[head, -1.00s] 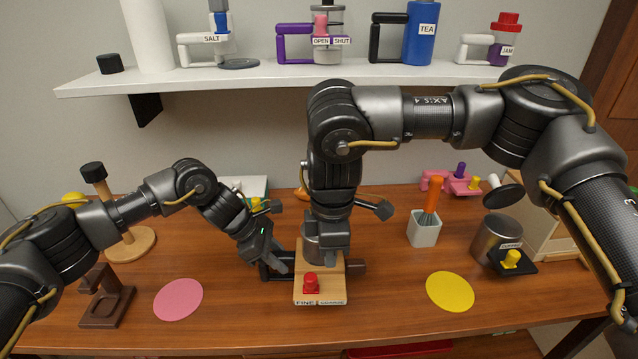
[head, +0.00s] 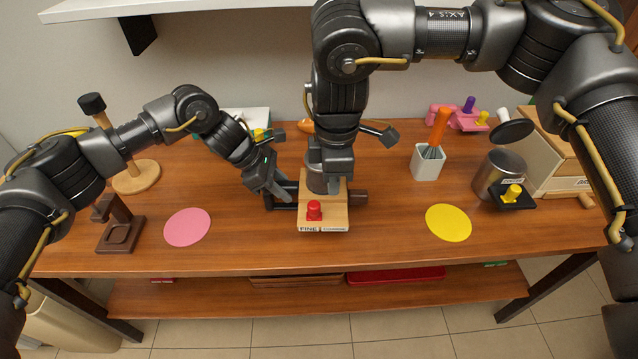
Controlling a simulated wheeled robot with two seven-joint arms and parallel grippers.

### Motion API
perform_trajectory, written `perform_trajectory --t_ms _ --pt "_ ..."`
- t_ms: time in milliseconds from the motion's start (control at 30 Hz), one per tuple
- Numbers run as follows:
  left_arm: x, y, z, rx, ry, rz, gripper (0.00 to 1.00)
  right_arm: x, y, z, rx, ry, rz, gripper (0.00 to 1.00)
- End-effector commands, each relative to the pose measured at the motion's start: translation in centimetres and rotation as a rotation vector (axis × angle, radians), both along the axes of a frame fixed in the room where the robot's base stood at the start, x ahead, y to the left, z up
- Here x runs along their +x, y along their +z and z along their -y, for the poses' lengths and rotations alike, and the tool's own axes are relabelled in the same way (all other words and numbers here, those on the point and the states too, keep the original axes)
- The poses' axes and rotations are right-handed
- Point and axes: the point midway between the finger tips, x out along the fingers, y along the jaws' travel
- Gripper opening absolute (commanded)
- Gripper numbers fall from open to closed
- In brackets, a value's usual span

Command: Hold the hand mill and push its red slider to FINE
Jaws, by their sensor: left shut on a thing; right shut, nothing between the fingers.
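The hand mill (head: 338,209) stands on the table, with a pale wooden body, a metal upper part and a dark side handle (head: 283,206) on its left. A label on its front edge reads FINE at the left; the small word at the right is hard to read. The red slider (head: 314,211) sits left of the middle, toward the FINE end. My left gripper (head: 278,190) is shut on the side handle. My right gripper (head: 331,178) is shut and empty, pointing down over the mill behind the slider; it hides part of the metal top. I cannot tell whether it touches the mill.
A pink disc (head: 187,227) and a brown stand (head: 122,232) lie left. A yellow disc (head: 448,222), a white whisk holder (head: 428,163) and a metal canister (head: 497,172) are at the right. The table front before the mill is clear.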

Motion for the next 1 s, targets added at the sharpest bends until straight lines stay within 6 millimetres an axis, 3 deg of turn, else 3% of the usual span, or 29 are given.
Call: perform_trajectory --t_ms 367,533,700,833,1000 --pt "0.0 -0.1 0.0 0.001 0.000 -0.001 0.00 0.0 0.0 0.0 0.000 0.000 0.000 0.00" --pt "0.0 -0.1 0.0 0.001 0.000 -0.001 0.00 0.6 1.1 0.2 0.024 -0.036 0.008 0.21" --pt "0.0 -0.1 -0.1 0.001 0.000 -0.001 0.00 3.0 5.9 1.2 0.143 -0.190 0.035 0.41" --pt "0.0 -0.1 -0.1 0.001 0.000 -0.001 0.00 4.7 10.2 2.1 0.255 -0.313 0.053 0.41" --pt "0.0 -0.1 0.0 0.001 0.000 -0.001 0.00 7.5 13.9 3.2 0.348 -0.457 0.090 0.41"
